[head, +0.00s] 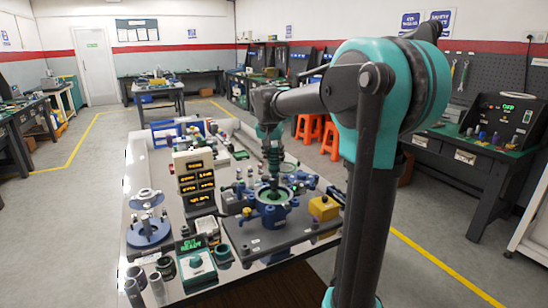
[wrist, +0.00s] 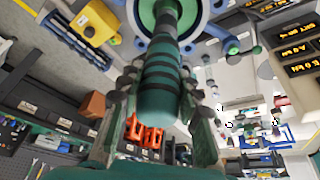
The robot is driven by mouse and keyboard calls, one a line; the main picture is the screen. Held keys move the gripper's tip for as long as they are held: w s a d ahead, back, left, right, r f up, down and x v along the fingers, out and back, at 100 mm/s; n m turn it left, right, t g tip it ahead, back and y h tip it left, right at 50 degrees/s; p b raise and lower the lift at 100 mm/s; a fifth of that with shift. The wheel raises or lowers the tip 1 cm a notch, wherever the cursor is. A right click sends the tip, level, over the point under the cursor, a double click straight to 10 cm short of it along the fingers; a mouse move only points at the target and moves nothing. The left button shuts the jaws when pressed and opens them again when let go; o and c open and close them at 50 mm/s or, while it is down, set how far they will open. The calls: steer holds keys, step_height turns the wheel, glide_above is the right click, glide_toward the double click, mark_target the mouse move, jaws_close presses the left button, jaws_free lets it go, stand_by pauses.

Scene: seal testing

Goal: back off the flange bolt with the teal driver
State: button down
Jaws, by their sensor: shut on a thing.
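The teal driver (wrist: 160,82), with dark bands around its handle, stands between the two fingers of my gripper (wrist: 160,90) in the wrist view. The fingers are shut on the handle. In the head view my gripper (head: 271,148) points down above the blue flange (head: 250,213), which has a green ring on top. The driver's shaft (head: 273,182) reaches down to the middle of the flange. In the wrist view the flange ring (wrist: 206,14) is at the top edge, behind the driver. The bolt is hidden, so I cannot tell whether the driver's tip touches it.
A yellow box (head: 323,207) stands right of the flange. A display tower (head: 194,182) with lit orange readouts stands to its left. A round blue fixture (head: 148,231) and a teal-topped box (head: 197,268) stand farther left and in front. The table is crowded.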

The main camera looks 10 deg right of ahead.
mark_target(274, 146)
steer(key=shift+f, duration=0.95)
stand_by(1.6)
steer(key=shift+r, duration=0.45)
stand_by(3.1)
steer(key=shift+r, duration=2.45)
